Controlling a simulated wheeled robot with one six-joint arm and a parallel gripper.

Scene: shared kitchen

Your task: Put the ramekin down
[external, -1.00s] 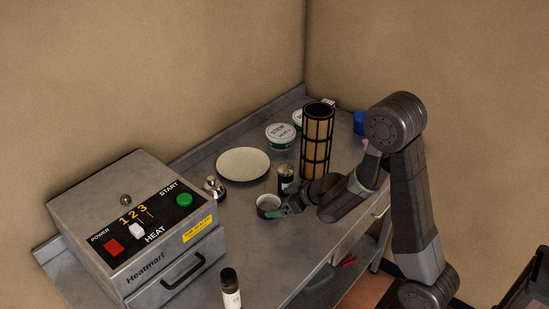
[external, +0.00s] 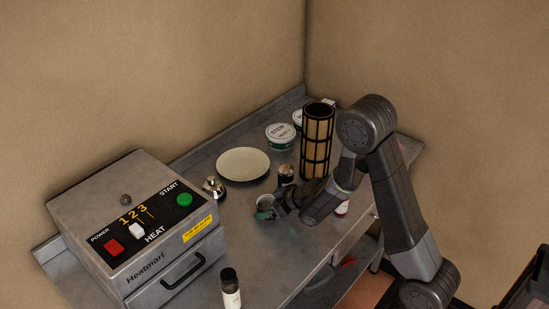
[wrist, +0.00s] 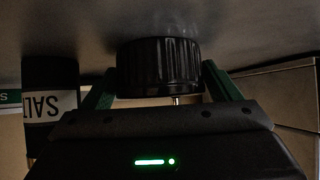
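The ramekin is a small round cup with a pale inside and a dark ribbed outer wall. In the external view the ramekin (external: 265,201) is at the middle of the steel counter (external: 262,255), partly hidden by my gripper (external: 273,209). In the wrist view the dark ramekin (wrist: 158,68) sits between the two green fingers of my gripper (wrist: 159,80), which are shut on its sides. It is close to the counter surface. I cannot tell whether its base touches the counter.
A pale plate (external: 243,164) lies behind the ramekin. A dark-capped shaker (external: 286,174) and a tall gold-and-black cylinder (external: 317,140) stand close by. A metal Heatmarl heater (external: 135,230) is at left, a dark-capped bottle (external: 231,290) in front. The counter between is clear.

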